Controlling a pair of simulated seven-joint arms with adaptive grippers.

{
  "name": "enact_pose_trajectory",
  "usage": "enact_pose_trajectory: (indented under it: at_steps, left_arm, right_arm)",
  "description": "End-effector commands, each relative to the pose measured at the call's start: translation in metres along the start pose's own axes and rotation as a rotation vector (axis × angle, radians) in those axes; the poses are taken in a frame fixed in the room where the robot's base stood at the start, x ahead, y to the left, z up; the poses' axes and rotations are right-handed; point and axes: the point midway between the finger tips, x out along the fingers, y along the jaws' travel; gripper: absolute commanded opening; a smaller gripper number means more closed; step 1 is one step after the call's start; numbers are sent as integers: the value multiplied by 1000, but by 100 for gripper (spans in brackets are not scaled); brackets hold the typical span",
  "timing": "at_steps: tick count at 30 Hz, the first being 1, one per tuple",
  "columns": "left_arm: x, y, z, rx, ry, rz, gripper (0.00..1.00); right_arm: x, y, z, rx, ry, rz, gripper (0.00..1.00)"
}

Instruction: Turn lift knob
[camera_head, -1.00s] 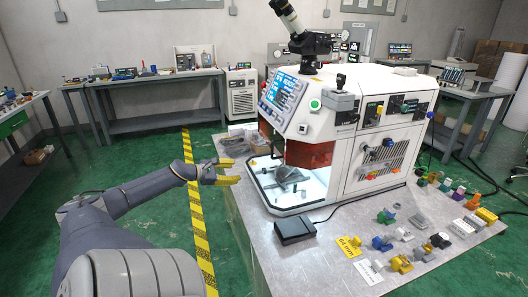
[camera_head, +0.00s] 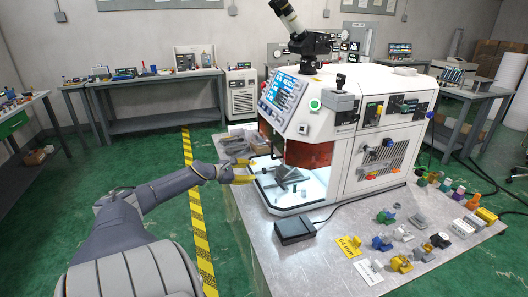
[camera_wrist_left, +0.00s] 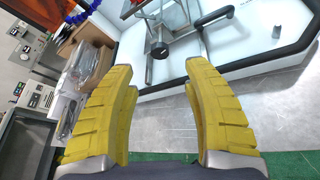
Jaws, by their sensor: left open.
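A small round black knob (camera_wrist_left: 159,50) shows in the left wrist view, beside a metal rod at the base of the white machine (camera_head: 348,130). I take it to be the lift knob; it is too small to make out surely in the head view. My left gripper (camera_head: 242,171) is at the left edge of the machine's open, lit chamber. Its yellow fingers are open in the left wrist view (camera_wrist_left: 160,72), with the knob showing between and just beyond the tips. They appear apart from it. My right gripper is not in view.
A grey part (camera_head: 291,174) sits inside the chamber. A cardboard box (camera_wrist_left: 88,42) with wrapped items lies beside the left finger. A black pedal (camera_head: 295,230) stands in front of the machine, and several small coloured parts (camera_head: 400,263) lie on the table's right.

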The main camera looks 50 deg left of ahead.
Motion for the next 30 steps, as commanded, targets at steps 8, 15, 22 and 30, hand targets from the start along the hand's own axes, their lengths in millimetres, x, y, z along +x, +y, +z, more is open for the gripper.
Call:
enact_pose_trajectory:
  at_steps: [8, 15, 22, 30]
  left_arm:
    - [22, 1, 0, -3, -2, 2, 50]
    - [41, 1, 1, -2, -1, 1, 50]
    - [59, 1, 0, -1, -1, 2, 50]
    - [79, 1, 0, -2, -1, 2, 50]
  right_arm:
    - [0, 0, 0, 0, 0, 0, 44]
    - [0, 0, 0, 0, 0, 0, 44]
    - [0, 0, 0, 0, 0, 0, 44]
    - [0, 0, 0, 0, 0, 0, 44]
